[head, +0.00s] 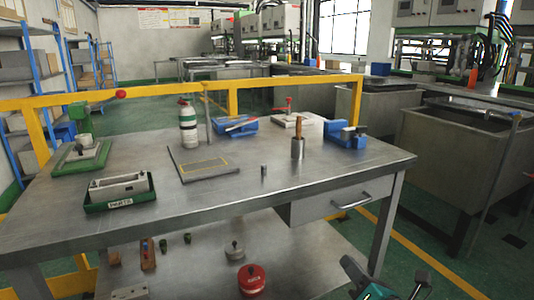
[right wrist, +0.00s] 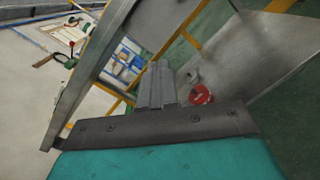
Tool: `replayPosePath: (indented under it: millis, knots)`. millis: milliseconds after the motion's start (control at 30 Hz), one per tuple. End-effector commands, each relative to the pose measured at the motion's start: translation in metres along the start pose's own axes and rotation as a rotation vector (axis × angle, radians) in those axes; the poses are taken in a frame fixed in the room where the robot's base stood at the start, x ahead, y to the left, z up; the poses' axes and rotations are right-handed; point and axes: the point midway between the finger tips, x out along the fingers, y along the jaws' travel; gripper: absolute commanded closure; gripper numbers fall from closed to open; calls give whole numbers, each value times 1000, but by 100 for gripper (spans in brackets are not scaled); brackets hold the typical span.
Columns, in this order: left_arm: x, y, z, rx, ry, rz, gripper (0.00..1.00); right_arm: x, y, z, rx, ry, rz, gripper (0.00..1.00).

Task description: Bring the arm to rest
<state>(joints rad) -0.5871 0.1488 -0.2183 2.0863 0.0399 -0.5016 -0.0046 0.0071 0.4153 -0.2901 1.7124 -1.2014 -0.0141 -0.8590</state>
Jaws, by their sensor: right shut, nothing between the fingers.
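My right gripper (head: 388,284) shows at the bottom right edge of the head view, low in front of the workbench (head: 300,190) and beside its right front leg. Only its teal and dark parts show there. In the right wrist view its grey fingers (right wrist: 157,82) stand side by side, shut, with nothing between them. My left gripper is in neither view.
A red round container (head: 252,280) sits on the lower shelf. A grey tank (head: 450,150) stands to the right. Green floor lies between.

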Motion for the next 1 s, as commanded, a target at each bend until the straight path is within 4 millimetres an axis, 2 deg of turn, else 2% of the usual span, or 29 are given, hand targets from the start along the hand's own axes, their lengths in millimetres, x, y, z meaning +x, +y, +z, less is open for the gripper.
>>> replayPosePath:
  millis: [33,100,300,467,633,667,700,1000]
  knots:
    - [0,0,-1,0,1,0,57,-15,-1,-15,219,-11,-40,100]
    - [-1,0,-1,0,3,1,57,-34,-4,-30,525,-34,-102,100]
    - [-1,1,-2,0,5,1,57,-93,-12,-84,1365,-118,-331,100]
    - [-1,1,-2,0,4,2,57,-140,-6,-129,1938,-208,-537,100]
    - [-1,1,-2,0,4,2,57,-185,15,-169,2451,-322,-764,100]
    - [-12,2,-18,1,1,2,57,-182,24,-151,2428,-321,-747,100]
    - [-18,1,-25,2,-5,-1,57,-182,28,-142,2416,-324,-742,100]
    - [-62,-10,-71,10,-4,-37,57,-192,56,-87,2386,-363,-734,100]
